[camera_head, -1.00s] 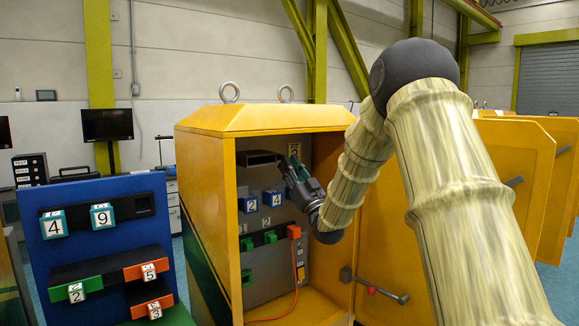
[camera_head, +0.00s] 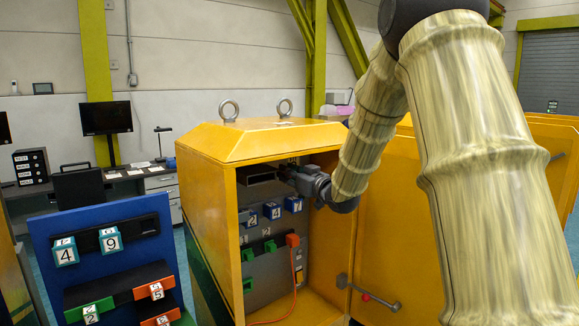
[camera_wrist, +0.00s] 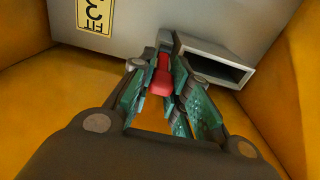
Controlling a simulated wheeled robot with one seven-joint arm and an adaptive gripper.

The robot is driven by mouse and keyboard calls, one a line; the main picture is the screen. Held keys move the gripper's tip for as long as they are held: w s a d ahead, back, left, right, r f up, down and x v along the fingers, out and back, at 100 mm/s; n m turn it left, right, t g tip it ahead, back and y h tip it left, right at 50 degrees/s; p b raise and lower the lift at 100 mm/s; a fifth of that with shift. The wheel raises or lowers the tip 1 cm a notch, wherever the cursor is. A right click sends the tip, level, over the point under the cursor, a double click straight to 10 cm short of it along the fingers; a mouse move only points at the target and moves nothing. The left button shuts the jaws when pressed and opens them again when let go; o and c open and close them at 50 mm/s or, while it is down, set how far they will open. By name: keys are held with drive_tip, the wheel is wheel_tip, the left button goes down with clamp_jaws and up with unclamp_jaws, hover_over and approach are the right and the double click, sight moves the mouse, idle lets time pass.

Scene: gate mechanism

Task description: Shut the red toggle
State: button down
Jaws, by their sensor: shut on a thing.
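The red toggle (camera_wrist: 160,82) shows in the wrist view between my fingers, below the grey cabinet panel and beside an open rectangular housing. My gripper (camera_wrist: 163,66) is shut on it, with a green-padded finger on each side. In the head view my gripper (camera_head: 287,174) reaches into the upper part of the yellow cabinet (camera_head: 245,136), at the right of the dark slot. The toggle is hidden behind my gripper there, and its exact angle is hard to tell.
The open housing (camera_wrist: 217,64) and a yellow label (camera_wrist: 96,14) are close to my fingers. Below are blue number blocks (camera_head: 270,211), green pieces and a red-orange plug (camera_head: 292,240) with a cable. The open cabinet door (camera_head: 385,250) stands at the right, a blue panel (camera_head: 50,240) at the left.

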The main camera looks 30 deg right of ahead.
drive_tip(key=shift+w+r+g+p, duration=0.1)
drive_tip(key=shift+r+g+p, duration=0.45)
drive_tip(key=shift+p, duration=0.85)
drive_tip(key=c, duration=1.3)
unclamp_jaws()
drive_tip(key=shift+f, duration=0.15)
drive_tip(key=s, duration=0.8)
drive_tip(key=s+d+r, duration=0.1)
drive_tip(key=s, duration=0.2)
drive_tip(key=shift+s, duration=0.4)
drive_tip(key=shift+g, duration=0.25)
